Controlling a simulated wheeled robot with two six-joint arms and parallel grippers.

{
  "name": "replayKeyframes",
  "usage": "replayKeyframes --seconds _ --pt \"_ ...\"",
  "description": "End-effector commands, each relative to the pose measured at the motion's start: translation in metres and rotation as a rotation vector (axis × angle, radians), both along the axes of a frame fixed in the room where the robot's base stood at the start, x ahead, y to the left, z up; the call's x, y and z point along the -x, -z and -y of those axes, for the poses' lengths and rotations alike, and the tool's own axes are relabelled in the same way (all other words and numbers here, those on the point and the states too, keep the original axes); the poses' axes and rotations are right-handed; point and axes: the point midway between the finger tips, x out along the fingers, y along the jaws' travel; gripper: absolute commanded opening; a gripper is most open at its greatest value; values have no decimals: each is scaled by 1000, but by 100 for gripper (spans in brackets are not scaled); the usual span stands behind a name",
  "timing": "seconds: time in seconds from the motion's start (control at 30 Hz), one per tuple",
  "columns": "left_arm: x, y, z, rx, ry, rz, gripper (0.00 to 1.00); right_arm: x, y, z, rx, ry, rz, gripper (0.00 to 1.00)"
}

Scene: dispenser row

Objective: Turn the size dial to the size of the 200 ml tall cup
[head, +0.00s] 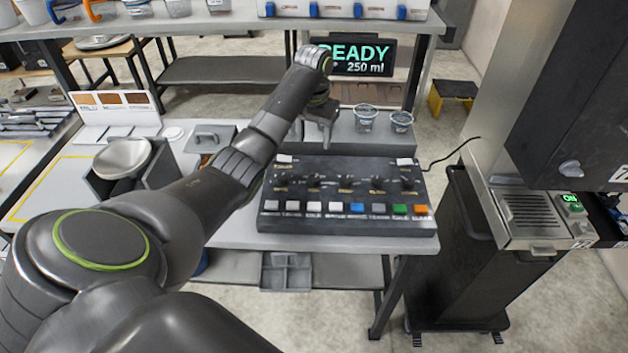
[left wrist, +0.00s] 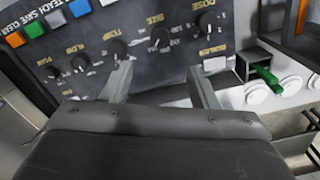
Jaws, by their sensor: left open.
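The black control panel (head: 345,215) lies on the grey table, with a row of black dials and a row of coloured buttons. In the left wrist view, the size dial (left wrist: 160,38) sits between the dose dial (left wrist: 207,21) and the temp dial (left wrist: 118,48). Its pointer setting is too small to read. My left gripper (left wrist: 160,66) is open and empty; its fingers lie either side of the size dial in the picture, short of it. In the head view my left gripper (head: 325,138) hangs over the panel's back edge. The display (head: 350,58) reads READY, 250 ml.
Two clear cups, one (head: 365,117) left of the other (head: 401,122), stand behind the panel. A metal bowl (head: 122,157) is at the left. A tall dispenser with an ON light (head: 571,199) stands at the right. In the left wrist view a green handle (left wrist: 265,78) shows beside the panel.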

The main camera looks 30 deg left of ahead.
Motion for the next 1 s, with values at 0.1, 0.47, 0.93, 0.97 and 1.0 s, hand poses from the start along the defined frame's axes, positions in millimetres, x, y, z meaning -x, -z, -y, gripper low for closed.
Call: replayKeyframes --seconds 0.1,0.47,0.93,0.97,1.0 --pt "0 20 0 0 0 0 54 0 20 -1 -1 0 0 36" --pt "1 75 1 2 0 -5 54 1 34 -1 -1 0 -2 36" --pt "0 136 0 0 1 0 54 2 25 2 3 0 -2 36" --pt "0 137 0 0 1 0 54 2 25 3 3 0 -2 36" --pt "0 138 0 0 1 0 54 2 25 3 4 0 -2 36"
